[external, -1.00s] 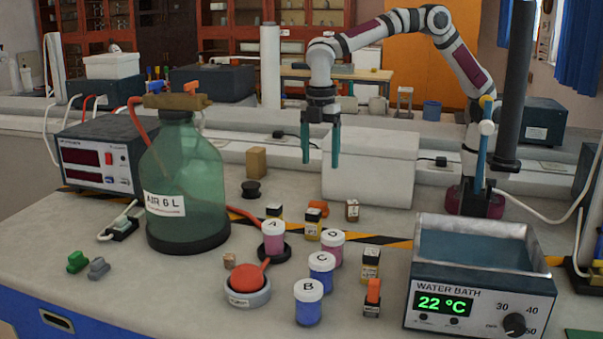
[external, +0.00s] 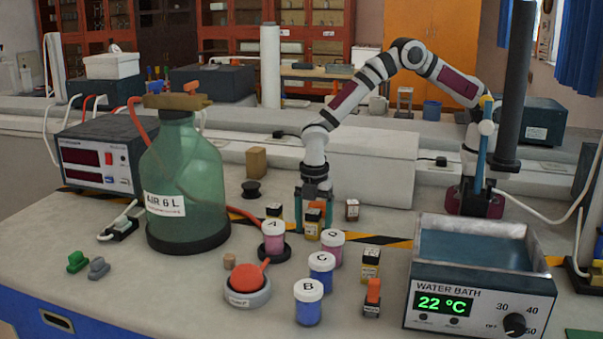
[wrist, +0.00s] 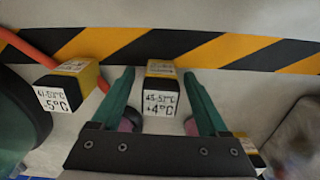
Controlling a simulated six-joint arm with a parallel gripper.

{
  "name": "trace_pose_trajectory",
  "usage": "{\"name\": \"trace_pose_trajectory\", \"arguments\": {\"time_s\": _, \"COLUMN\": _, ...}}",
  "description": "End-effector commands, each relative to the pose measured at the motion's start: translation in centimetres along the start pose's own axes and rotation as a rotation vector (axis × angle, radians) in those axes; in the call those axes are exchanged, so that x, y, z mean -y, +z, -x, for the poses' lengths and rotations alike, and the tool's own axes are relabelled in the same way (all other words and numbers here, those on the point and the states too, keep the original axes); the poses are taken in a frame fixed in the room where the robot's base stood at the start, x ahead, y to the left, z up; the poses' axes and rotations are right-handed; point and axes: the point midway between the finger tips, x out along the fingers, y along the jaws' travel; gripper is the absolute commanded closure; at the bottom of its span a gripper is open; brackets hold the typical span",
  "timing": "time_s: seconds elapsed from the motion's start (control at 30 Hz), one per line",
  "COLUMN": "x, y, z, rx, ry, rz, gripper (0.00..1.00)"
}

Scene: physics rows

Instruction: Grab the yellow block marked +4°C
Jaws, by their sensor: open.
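The yellow block marked +4°C (wrist: 161,88) has a black and white labelled face and stands between my open fingers in the wrist view. It also shows in the external view (external: 313,224), partly covered by my gripper. My gripper (external: 313,229) points straight down at the block, one teal finger on each side. In the wrist view my gripper (wrist: 159,75) shows a gap between each finger and the block. The block rests on the bench beside a yellow-black striped tape.
A similar block marked -5°C (wrist: 66,88) stands left of my gripper. Lidded jars, such as the one marked Q (external: 331,247), stand close in front. Another yellow block (external: 370,264) and the water bath (external: 478,300) are to the right; a green bottle (external: 181,180) is left.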

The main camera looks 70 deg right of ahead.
Motion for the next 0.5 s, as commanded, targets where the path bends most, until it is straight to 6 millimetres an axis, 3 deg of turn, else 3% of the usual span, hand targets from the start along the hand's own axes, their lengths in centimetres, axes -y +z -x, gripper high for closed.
{"name": "trace_pose_trajectory", "arguments": {"time_s": 0.1, "x": -0.01, "y": 0.0, "z": 0.04, "rx": 0.0, "ry": 0.0, "rz": 0.0, "gripper": 0.22}}
{"name": "trace_pose_trajectory", "arguments": {"time_s": 0.5, "x": -0.01, "y": 0.0, "z": 0.08, "rx": 0.0, "ry": 0.0, "rz": 0.0, "gripper": 0.94}}
